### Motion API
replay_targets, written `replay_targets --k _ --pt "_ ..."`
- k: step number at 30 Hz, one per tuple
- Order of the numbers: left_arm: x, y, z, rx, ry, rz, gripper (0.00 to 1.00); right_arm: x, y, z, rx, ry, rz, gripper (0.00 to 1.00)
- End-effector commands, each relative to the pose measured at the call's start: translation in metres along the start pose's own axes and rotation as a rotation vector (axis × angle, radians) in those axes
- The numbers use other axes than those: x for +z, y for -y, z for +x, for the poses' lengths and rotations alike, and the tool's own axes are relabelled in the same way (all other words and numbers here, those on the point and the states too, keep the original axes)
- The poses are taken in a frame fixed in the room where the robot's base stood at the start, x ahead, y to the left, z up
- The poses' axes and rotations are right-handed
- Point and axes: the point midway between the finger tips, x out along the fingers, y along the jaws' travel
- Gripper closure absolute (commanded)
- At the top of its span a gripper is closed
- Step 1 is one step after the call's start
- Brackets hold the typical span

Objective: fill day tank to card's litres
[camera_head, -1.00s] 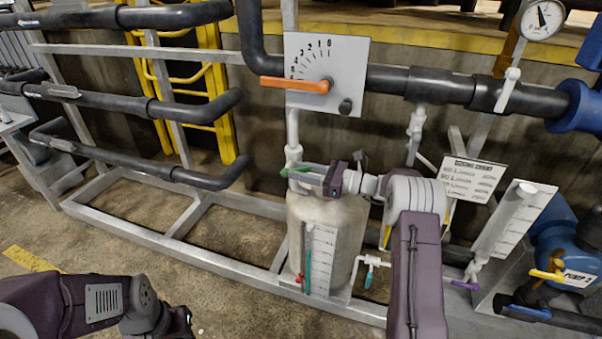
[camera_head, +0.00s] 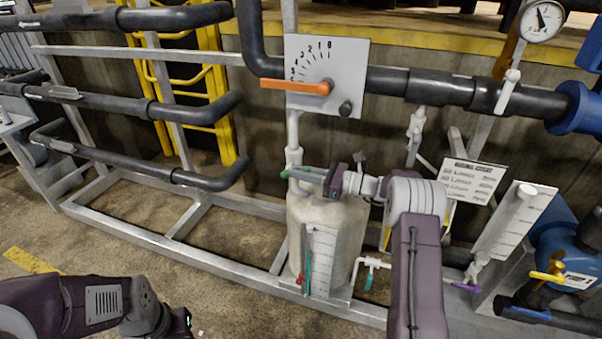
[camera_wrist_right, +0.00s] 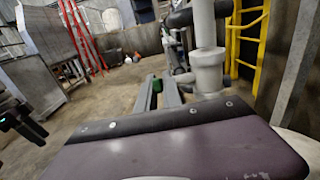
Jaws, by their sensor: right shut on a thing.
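The pale day tank (camera_head: 345,225) stands in the grey frame, with a white scale plate (camera_head: 321,258) on its front. A white pipe with a valve body (camera_head: 293,157) rises above it. My right gripper (camera_head: 296,174) is beside this pipe, over the tank top, shut on the green valve handle (camera_head: 285,174). In the right wrist view the green handle (camera_wrist_right: 156,85) shows between the fingers. The card (camera_head: 470,180) hangs to the right; its small lines are not clearly legible. My left gripper (camera_head: 184,325) is low at left, partly cut off; its jaws are unclear.
A dial plate (camera_head: 325,75) with an orange pointer is above the tank. A pressure gauge (camera_head: 542,19) is at upper right. A blue pump (camera_head: 570,250) with a yellow handle and a second scale plate (camera_head: 508,225) stand right. Black pipes (camera_head: 130,100) fill the left.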

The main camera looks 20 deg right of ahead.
Motion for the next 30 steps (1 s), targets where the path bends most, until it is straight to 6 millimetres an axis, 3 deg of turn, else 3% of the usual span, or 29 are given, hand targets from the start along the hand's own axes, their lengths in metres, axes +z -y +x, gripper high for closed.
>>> replay_targets --k 23,26,30 --pt "0.0 0.0 0.001 0.0 0.0 0.0 0.62 -0.002 -0.001 0.0 0.001 -0.002 0.002 1.0" --pt "0.001 0.0 0.013 0.0 0.0 0.0 0.62 -0.014 -0.001 -0.001 0.003 0.061 0.008 1.0" --pt "0.004 0.001 0.041 0.0 0.0 0.0 0.62 -0.03 -0.001 -0.003 0.003 0.28 0.008 1.0"
